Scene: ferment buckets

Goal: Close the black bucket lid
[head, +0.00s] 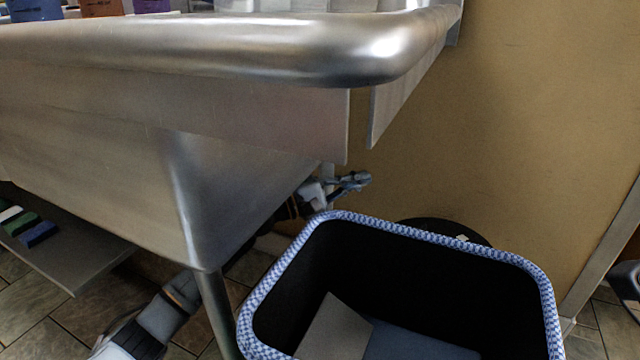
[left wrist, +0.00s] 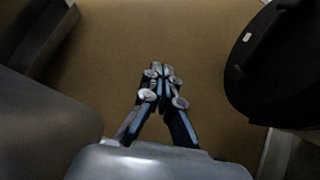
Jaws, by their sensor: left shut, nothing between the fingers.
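The black bucket lid (head: 446,227) shows as a dark rounded edge with a small white mark, behind the far rim of a basket in the head view. The basket hides the rest of it. In the left wrist view a large black rounded form (left wrist: 285,70) with a white mark fills the right side; I cannot tell lid from bucket there, nor how far the lid is open. My left gripper (head: 355,182) is shut and empty, to the left of the black lid. In the left wrist view its fingertips (left wrist: 160,72) meet, apart from the black form.
A basket (head: 545,293) with a blue-white checked rim stands in front of the lid. A steel counter (head: 250,50) with a leg (head: 215,305) overhangs the left. A low shelf (head: 75,270) is at far left. A tan wall (head: 520,120) is behind.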

